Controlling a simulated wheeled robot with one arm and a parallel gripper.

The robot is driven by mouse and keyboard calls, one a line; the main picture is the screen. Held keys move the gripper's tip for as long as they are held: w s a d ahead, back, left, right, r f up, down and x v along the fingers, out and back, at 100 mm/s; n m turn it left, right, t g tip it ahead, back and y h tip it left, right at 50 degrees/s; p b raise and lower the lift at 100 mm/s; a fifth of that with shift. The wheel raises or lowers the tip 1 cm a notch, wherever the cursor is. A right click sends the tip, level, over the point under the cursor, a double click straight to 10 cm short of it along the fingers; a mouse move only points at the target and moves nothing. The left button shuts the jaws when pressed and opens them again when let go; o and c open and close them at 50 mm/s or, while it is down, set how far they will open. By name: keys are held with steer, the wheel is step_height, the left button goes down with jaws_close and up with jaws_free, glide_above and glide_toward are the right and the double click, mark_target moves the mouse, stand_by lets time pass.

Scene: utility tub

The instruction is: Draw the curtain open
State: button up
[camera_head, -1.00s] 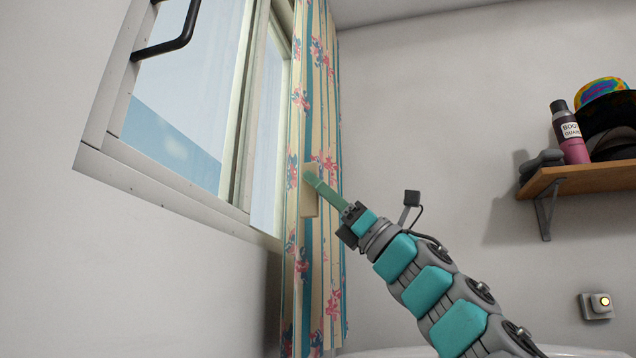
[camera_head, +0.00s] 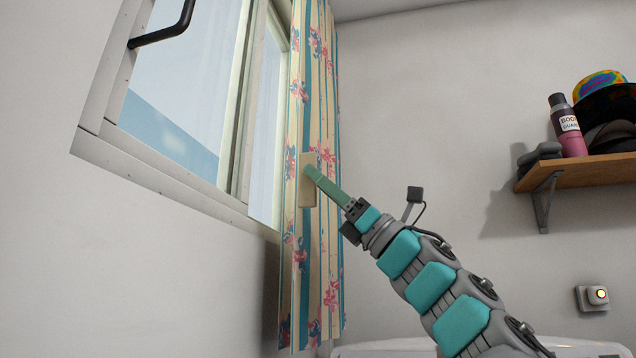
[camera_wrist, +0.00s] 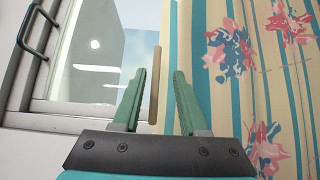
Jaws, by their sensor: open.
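The curtain (camera_head: 325,240) is striped cream and blue with pink flowers. It hangs bunched at the right end of the window (camera_head: 185,110), leaving most of the glass uncovered. A flat beige grip piece (camera_head: 306,200) sits at its left edge; in the wrist view this piece (camera_wrist: 154,85) shows edge-on as a narrow upright strip. My gripper (camera_head: 310,172) is at the piece in the head view. In the wrist view my green fingers (camera_wrist: 158,75) are apart, with the strip and the curtain edge between them. I cannot tell whether either finger touches it.
A black window handle (camera_head: 172,35) juts out at the upper left. A wooden shelf (camera_head: 580,175) with a bottle (camera_head: 567,125) and hats (camera_head: 605,105) is on the right wall. A small switch box (camera_head: 593,298) is below it. The wall between curtain and shelf is bare.

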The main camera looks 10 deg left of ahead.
steer(key=b+v, duration=0.2)
steer(key=v, duration=0.4)
steer(key=shift+d+f, duration=0.25)
steer(key=shift+d, duration=0.05)
stand_by(0.4)
